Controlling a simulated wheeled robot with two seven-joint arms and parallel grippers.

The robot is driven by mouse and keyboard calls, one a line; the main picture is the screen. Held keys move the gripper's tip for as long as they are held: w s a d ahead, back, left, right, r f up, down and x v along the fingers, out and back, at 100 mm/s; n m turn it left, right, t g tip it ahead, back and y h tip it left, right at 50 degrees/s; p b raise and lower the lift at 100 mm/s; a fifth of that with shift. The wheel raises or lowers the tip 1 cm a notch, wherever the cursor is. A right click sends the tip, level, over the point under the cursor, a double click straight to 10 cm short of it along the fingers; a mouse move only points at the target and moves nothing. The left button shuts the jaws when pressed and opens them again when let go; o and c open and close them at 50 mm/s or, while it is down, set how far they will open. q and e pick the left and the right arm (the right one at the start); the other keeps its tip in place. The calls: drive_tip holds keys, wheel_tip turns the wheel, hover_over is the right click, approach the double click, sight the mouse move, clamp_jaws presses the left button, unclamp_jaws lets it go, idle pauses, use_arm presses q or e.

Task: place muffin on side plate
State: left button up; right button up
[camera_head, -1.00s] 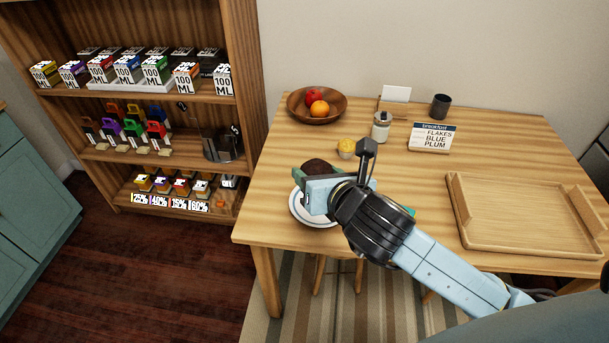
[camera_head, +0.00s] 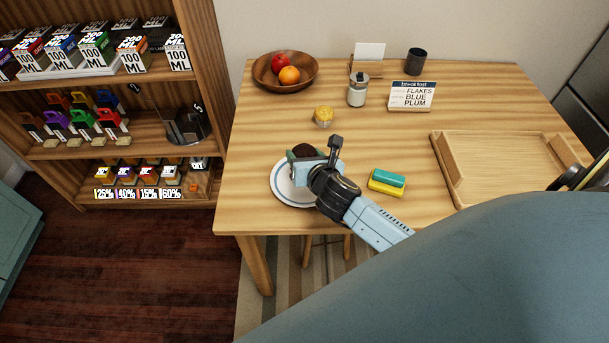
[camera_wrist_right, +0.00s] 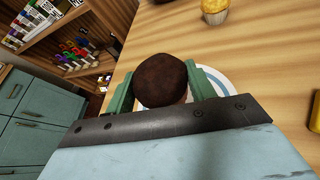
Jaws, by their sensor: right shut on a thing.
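A dark brown muffin (camera_head: 304,151) is between the fingers of my right gripper (camera_head: 308,157), which is shut on it. The right wrist view shows the muffin's rounded top (camera_wrist_right: 160,81) with a green finger on each side. The side plate (camera_head: 290,197), white with a dark rim line, lies at the table's front left, beneath the gripper and muffin. Whether the muffin touches the plate is hidden. A yellow muffin (camera_head: 323,115) stands on the table behind the plate, apart from it. My left gripper is not in view.
A wooden tray (camera_head: 500,165) is at right.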

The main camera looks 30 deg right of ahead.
wheel_tip(320, 180, down, 2)
drive_tip(key=shift+f+b, duration=0.25)
drive_tip(key=shift+b, duration=0.05)
drive_tip(key=shift+w+f, duration=0.1)
drive_tip(key=shift+f, duration=0.15)
wheel_tip(320, 180, down, 3)
drive_tip(key=shift+f+b, duration=0.1)
drive_tip(key=shift+b, duration=0.75)
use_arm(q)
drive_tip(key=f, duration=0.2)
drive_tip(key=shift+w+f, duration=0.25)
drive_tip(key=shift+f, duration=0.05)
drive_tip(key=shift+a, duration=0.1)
use_arm(e)
drive_tip(key=shift+f, duration=0.1)
drive_tip(key=shift+f, duration=0.1)
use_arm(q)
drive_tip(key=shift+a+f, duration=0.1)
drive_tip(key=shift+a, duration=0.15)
use_arm(e)
drive_tip(key=o, duration=1)
